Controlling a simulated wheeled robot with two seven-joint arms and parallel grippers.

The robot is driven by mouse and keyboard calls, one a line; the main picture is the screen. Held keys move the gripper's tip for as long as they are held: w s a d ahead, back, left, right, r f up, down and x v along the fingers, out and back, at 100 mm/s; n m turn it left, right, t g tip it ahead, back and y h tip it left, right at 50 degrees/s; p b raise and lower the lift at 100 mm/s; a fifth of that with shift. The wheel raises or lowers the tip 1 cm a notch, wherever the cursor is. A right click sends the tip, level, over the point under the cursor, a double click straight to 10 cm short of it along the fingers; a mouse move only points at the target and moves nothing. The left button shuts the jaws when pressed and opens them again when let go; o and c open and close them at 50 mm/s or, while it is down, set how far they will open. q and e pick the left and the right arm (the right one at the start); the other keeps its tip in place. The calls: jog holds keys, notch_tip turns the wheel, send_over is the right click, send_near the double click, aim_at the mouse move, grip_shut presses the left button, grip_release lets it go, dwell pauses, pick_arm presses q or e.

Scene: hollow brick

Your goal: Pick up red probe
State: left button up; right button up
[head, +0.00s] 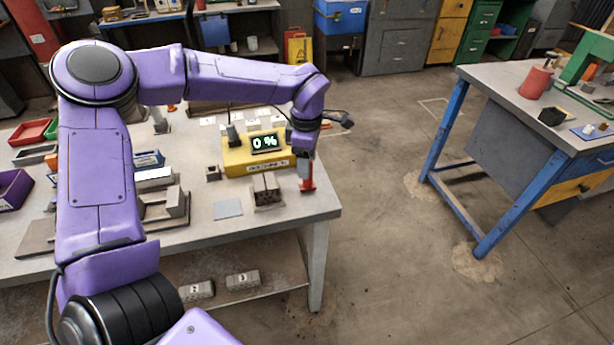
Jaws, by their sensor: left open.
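The red probe (307,184) stands near the right edge of the grey table (250,226). My left gripper (304,160) points down directly over the probe. It is open, its fingertips at the probe's upper part. The fingers are small here, and I cannot tell whether they touch it. A dark hollow brick (266,188) sits just left of the probe. A yellow meter box (240,160) behind them shows "0 %" on its display. My right gripper is not in view.
A flat blue-grey plate (228,208) lies left of the brick. A fixture block (176,201) and several bins, one red (30,131), are further left. Numbered bricks (242,280) lie on the lower shelf. The floor to the right is open, up to a blue-legged bench (443,130).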

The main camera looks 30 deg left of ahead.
pick_arm(q)
jog(key=f, duration=0.4)
jog(key=shift+w, duration=0.2)
jog(key=shift+r, duration=0.1)
grip_shut()
jog(key=shift+r, duration=0.25)
notch_tip(320, 180, up, 2)
jog(key=shift+r, duration=0.15)
jog(key=s+d+r+b, duration=0.3)
jog(key=s+d+r, duration=0.5)
jog(key=s+r, duration=0.2)
jog(key=shift+s+d+r, duration=0.15)
jog(key=shift+s+d, duration=0.1)
jog(key=shift+s, duration=0.4)
